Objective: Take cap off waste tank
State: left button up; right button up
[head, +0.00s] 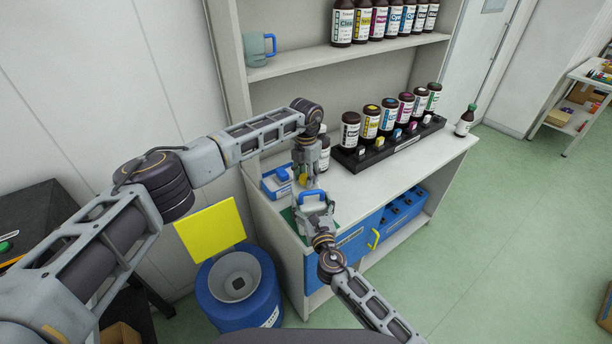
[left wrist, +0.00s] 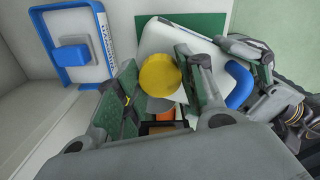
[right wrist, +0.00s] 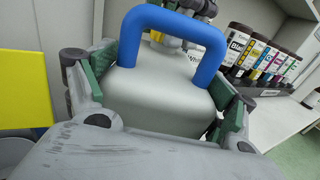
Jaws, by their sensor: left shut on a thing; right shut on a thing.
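The waste tank (head: 314,204), a pale tank with a blue handle, stands at the near left end of the counter. It also shows in the right wrist view (right wrist: 165,95) and left wrist view (left wrist: 185,42). My right gripper (right wrist: 160,95) is shut on the tank's body, a finger on each side. The yellow cap (left wrist: 159,75) is at the tank's top, partly behind the handle in the right wrist view (right wrist: 166,41). My left gripper (head: 305,180) points down from above and is shut on the cap. I cannot tell whether the cap is still seated.
A black rack (head: 390,150) with several ink bottles stands farther right. A blue drum (head: 215,308) with a raised yellow lid (head: 209,230) stands on the floor. The counter's front strip is clear.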

pick_arm(q)
jog(key=n, duration=0.6)
pick_arm(e)
jog(key=shift+d, duration=0.1)
pick_arm(q)
jog(key=n, duration=1.2)
jog(key=shift+s+n, duration=0.1)
jog(key=shift+n, duration=0.2)
jog(key=n, duration=0.5)
jog(key=shift+n, duration=0.3)
jog(key=shift+r, duration=1.2)
dwell(0.8)
jog(key=shift+r, duration=1.95)
pick_arm(e)
jog(key=o, duration=1.8)
